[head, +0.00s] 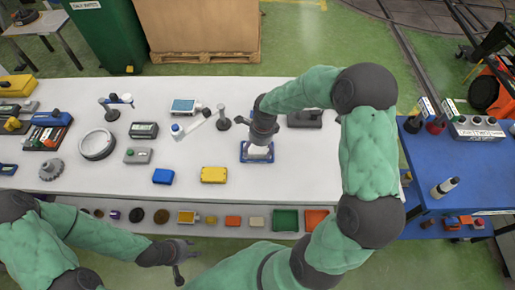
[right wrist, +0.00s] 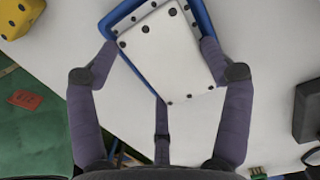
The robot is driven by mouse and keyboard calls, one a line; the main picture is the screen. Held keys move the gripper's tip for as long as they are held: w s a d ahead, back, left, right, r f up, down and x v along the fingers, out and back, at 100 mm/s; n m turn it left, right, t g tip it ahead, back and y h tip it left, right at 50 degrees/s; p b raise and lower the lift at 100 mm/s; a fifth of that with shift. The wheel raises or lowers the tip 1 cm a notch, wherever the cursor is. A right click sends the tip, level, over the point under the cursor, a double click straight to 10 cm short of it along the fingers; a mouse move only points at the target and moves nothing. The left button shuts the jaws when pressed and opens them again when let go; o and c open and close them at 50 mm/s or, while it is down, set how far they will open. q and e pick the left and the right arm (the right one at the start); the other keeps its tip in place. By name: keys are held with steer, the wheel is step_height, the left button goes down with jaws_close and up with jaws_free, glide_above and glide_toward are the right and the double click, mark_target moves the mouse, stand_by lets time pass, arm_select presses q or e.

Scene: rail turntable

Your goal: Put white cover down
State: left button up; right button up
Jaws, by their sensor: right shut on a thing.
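The white cover (right wrist: 165,50) is a flat plate with black dots, seen in the right wrist view between the fingers of my right gripper (right wrist: 160,50). It lies over a blue open-topped box (right wrist: 119,20), whose rim shows around its far end and sides. I cannot tell whether the cover touches the box. My left gripper (head: 183,257) is open and empty in front of the table.
A yellow box (head: 213,175) and a small blue box (head: 163,176) stand left of the gripper on the white table (head: 110,185). A stand (head: 223,120) and a dark block (head: 304,119) are close by. A lower shelf holds several small parts and trays (head: 286,220).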

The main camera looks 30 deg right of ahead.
mark_target(261, 150)
steer(key=o, duration=1.3)
steer(key=shift+o, duration=0.2)
steer(key=shift+r+p, duration=0.2)
steer(key=shift+p, duration=0.1)
step_height(261, 150, up, 12)
steer(key=d+p, duration=0.1)
steer(key=p, duration=0.1)
steer(key=shift+s, duration=0.35)
steer(key=shift+d+f, duration=0.1)
